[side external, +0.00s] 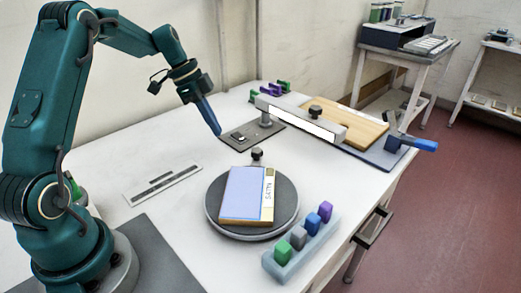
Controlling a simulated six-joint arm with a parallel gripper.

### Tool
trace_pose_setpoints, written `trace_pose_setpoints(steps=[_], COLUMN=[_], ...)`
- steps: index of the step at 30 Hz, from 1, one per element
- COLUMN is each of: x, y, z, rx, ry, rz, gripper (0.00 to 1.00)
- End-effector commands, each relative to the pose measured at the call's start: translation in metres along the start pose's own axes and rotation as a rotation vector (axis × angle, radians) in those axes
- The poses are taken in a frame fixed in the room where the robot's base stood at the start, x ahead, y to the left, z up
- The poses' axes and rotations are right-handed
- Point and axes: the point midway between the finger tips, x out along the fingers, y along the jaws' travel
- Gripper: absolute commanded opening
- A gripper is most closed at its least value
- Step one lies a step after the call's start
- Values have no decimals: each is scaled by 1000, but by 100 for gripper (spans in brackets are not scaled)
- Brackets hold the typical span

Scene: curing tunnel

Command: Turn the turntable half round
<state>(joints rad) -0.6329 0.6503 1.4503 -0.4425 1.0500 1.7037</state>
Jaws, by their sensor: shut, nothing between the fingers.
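The turntable (291,222) is a round dark grey disc on the white table. A flat block (243,194) lies on it, with a lilac-blue top and a cream strip with dark lettering along its right side. A small black knob (257,154) stands at the turntable's far edge. My gripper (218,133) is shut and empty. It points down, above and behind the turntable to the left of the knob, apart from it in the picture. Its height above the table is hard to tell.
A long lamp bar (300,121) stands on a dark base plate behind the turntable. A wooden board (358,130) and a blue-handled clamp (412,141) are at the right. A rack with coloured blocks (300,247) stands at the front right. A ruler-like strip (163,185) lies left.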

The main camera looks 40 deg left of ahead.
Motion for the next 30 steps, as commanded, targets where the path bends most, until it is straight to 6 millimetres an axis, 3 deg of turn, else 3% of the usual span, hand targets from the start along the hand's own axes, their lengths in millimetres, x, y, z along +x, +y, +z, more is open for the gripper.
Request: trace_pose_setpoints(steps=[10, 18, 30], x=[73, 84, 86], y=[2, 0, 0], z=[0, -32, -38], rx=[3, 6, 3], ry=[-3, -2, -2], rz=[7, 1, 0], gripper=[0, 0, 0])
